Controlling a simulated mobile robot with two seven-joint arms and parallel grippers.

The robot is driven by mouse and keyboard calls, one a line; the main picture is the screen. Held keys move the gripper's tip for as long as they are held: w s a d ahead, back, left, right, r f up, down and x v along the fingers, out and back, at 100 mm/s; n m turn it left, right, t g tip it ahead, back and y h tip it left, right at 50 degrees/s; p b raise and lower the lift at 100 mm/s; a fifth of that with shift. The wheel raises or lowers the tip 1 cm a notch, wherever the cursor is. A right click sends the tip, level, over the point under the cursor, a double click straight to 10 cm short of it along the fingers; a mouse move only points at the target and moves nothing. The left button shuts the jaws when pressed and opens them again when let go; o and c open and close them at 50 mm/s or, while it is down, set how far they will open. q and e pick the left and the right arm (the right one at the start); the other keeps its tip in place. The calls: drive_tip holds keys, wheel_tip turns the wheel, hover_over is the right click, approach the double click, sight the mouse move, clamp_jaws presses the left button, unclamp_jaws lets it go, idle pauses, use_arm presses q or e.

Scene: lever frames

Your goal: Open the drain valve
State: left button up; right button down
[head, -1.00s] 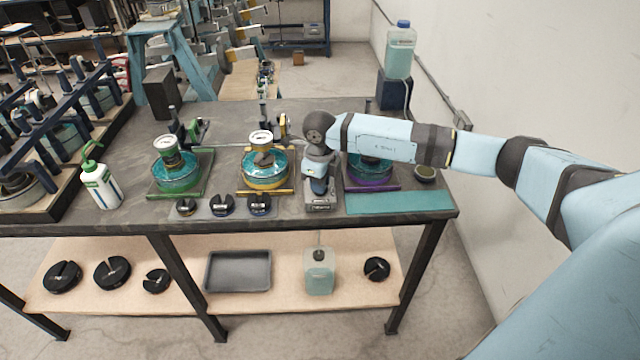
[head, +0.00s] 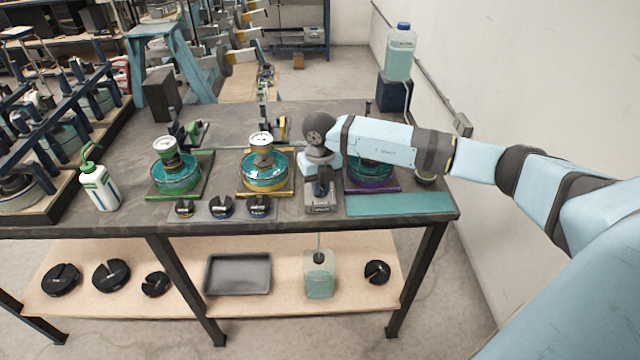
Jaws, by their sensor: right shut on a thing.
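My right gripper (head: 320,206) points down at the front of the dark workbench (head: 130,218), between the yellow-ringed vessel and the purple-based vessel. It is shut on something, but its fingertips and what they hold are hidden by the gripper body. I cannot make out the drain valve; that spot is covered. The purple-based vessel (head: 370,180) is largely hidden behind my right arm. Below, a clear jug (head: 319,277) of pale green liquid stands on the lower shelf, with a thin greenish line above its neck. My left gripper is not in view.
Several black slotted weights (head: 221,206) lie in front. A green-topped bottle (head: 99,186) is at the left. A teal mat (head: 400,203) lies clear at the right.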

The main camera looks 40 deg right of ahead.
drive_tip(key=shift+m, duration=0.4)
drive_tip(key=c, duration=1.2)
unclamp_jaws()
drive_tip(key=shift+o, duration=0.2)
drive_tip(key=shift+r, duration=0.1)
wheel_tip(320, 180, up, 14)
drive_tip(key=b, duration=0.1)
drive_tip(key=shift+f, duration=0.2)
